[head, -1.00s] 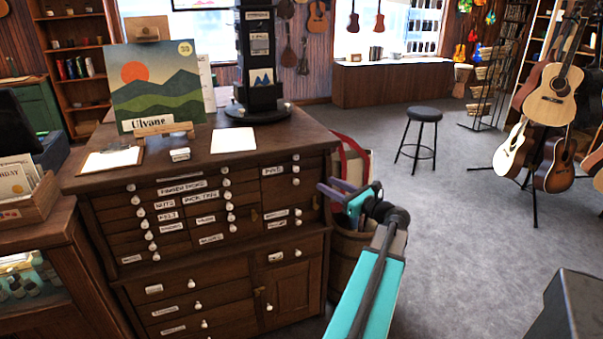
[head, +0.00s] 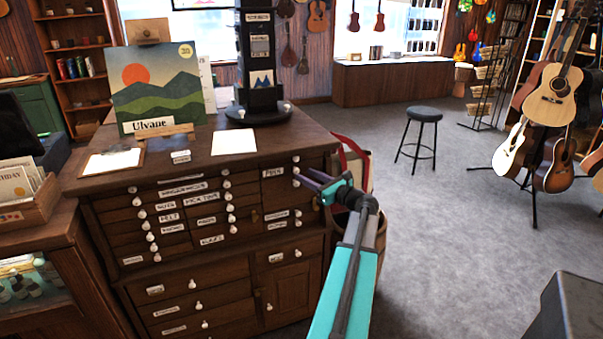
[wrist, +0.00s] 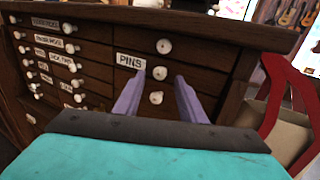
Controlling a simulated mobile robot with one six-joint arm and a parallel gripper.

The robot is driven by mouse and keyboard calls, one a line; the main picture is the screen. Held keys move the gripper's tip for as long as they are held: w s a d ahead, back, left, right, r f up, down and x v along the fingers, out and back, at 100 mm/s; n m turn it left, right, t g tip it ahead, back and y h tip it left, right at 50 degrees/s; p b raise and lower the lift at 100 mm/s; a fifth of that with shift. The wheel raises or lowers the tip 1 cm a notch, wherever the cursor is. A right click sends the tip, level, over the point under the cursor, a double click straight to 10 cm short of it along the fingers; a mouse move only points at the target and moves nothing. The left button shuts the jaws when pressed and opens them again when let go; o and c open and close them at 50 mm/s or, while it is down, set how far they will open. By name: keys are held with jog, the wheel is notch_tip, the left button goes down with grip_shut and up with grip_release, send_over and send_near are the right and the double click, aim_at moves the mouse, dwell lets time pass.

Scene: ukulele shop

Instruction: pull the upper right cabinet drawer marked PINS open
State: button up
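The PINS label (wrist: 130,61) is on the upper right drawers of the dark wooden cabinet (head: 215,262). It also shows in the head view (head: 272,172). White knobs stand in a column to its right: an upper knob (wrist: 164,46), a middle knob (wrist: 159,73) and a lower knob (wrist: 155,98). The drawers look shut. My gripper (wrist: 160,76) is open, its purple fingers pointing at the cabinet front, with the middle and lower knobs showing between them. Contact with a knob cannot be told. In the head view my gripper (head: 296,177) is at the cabinet's right front corner.
A barrel-like container with a red-edged bag (head: 355,165) stands close at the cabinet's right side. A black stool (head: 424,116) and guitars (head: 552,98) stand farther right. Open grey floor (head: 440,220) lies between. A record sleeve (head: 160,85) stands on the cabinet top.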

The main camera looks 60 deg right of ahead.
aim_at(298, 171)
jog(key=shift+x, duration=1.85)
grip_shut()
